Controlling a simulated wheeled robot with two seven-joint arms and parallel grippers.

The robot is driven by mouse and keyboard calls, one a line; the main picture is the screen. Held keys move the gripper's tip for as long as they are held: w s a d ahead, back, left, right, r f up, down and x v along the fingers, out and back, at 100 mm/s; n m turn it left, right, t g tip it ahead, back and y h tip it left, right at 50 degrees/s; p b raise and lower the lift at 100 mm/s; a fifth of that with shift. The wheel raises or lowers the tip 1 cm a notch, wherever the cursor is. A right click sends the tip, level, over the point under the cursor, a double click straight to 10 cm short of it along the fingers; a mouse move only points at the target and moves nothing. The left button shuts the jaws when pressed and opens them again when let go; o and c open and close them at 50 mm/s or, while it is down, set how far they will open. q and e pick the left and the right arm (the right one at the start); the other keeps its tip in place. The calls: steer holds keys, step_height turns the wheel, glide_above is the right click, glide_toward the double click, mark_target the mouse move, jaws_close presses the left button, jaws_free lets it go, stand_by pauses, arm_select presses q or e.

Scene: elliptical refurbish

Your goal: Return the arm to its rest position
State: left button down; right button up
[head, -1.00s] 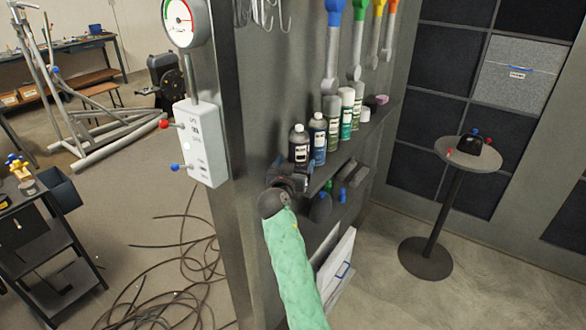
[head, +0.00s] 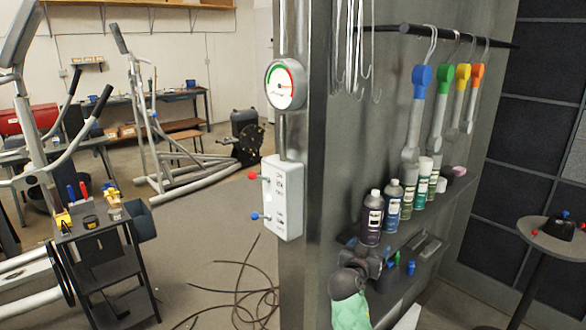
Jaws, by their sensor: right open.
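My right arm, in a green sleeve (head: 352,312), comes up from the bottom of the head view, right of the middle. Its dark right gripper (head: 367,262) is at the level of the lower shelf on the grey panel, left of the small blue and green items. It is open, and I see nothing held in it. Its fingers are small and dark against the shelf, so whether they touch it is hard to tell. My left gripper is out of view.
Spray cans (head: 371,217) and bottles line the upper shelf just above the gripper. Coloured-handled tools (head: 421,80) hang above them. A control box (head: 282,197) with red and blue knobs is on the post. A round table (head: 553,240) stands right; cables (head: 240,295) lie on the floor.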

steer(key=s+f+n+g+y, duration=0.3)
steer(key=s+f+g+y, duration=0.15)
steer(key=s+f, duration=1.45)
steer(key=s+a+f+n+g+y, duration=0.2)
steer(key=s+n+g, duration=0.1)
steer(key=s, duration=1)
steer(key=s+a+f+n+g+y, duration=0.2)
steer(key=s+a+f+g+y, duration=0.1)
steer(key=s, duration=1.1)
steer(key=s+f+x, duration=0.1)
steer(key=s+x, duration=0.2)
steer(key=x, duration=0.9)
steer(key=s+a+f+x, duration=0.1)
steer(key=s+x, duration=0.1)
steer(key=x, duration=0.9)
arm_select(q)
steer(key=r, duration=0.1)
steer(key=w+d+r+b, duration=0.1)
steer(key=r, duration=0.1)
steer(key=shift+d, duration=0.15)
arm_select(e)
steer(key=s+f+g, duration=0.1)
steer(key=s+f, duration=0.3)
steer(key=f, duration=0.8)
steer(key=s+f+g, duration=0.1)
steer(key=s+f, duration=0.3)
steer(key=f, duration=0.9)
steer(key=shift+s+f+n, duration=0.2)
steer(key=shift+f+n, duration=0.1)
steer(key=shift+f, duration=0.05)
